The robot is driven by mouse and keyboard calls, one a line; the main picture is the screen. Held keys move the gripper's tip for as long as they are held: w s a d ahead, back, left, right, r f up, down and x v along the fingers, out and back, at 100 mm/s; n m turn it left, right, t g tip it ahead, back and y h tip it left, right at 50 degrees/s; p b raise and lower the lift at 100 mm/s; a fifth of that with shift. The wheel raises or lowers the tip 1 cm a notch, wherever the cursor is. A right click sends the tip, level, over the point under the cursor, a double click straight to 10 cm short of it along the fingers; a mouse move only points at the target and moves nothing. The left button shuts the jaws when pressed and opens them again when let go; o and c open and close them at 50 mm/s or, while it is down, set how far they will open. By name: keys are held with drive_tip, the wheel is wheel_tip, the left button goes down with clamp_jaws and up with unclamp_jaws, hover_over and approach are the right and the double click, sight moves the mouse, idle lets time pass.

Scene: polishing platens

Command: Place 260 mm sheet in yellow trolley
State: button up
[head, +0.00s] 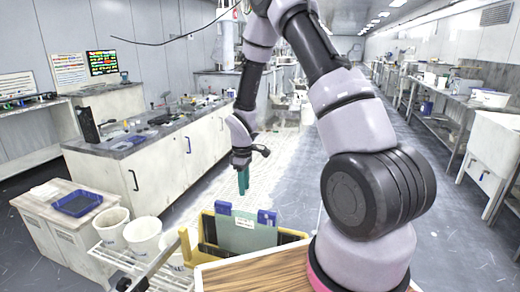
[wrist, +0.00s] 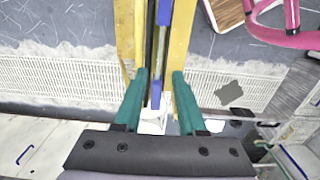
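My gripper (head: 242,190) hangs above the yellow trolley (head: 187,246), with its teal fingers pointing down. In the wrist view its two fingers (wrist: 159,74) are apart with nothing between their tips. A grey-green sheet (head: 247,236) with blue corner pieces and a white label stands upright in the trolley. In the wrist view the trolley's yellow sides (wrist: 181,32) run either side of the thin upright sheet edge and its blue pieces (wrist: 164,12), below and between the fingers. The label is too small to read, so I cannot tell the sheet's size.
A wooden top (head: 255,272) lies in front of the trolley. White buckets (head: 142,234) on a wire rack and a cabinet with a blue tray (head: 77,203) stand left. A long bench (head: 165,140) is behind. The aisle floor at right (head: 445,220) is clear.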

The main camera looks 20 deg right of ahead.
drive_tip(key=s+d+r+m+t, duration=0.2)
drive_tip(key=r+m, duration=0.1)
drive_tip(key=r, duration=0.9)
drive_tip(key=s+d+r+m+t, duration=0.15)
drive_tip(key=r+m, duration=0.25)
drive_tip(key=r, duration=0.8)
drive_tip(key=s+d+r+m+t+y, duration=0.2)
drive_tip(key=s+r+m+t, duration=0.2)
drive_tip(key=s+r+m, duration=0.4)
drive_tip(key=s+r, duration=0.7)
drive_tip(key=s, duration=0.3)
drive_tip(key=shift+s+r, duration=0.35)
drive_tip(key=shift+s, duration=0.05)
drive_tip(key=shift+d, duration=0.1)
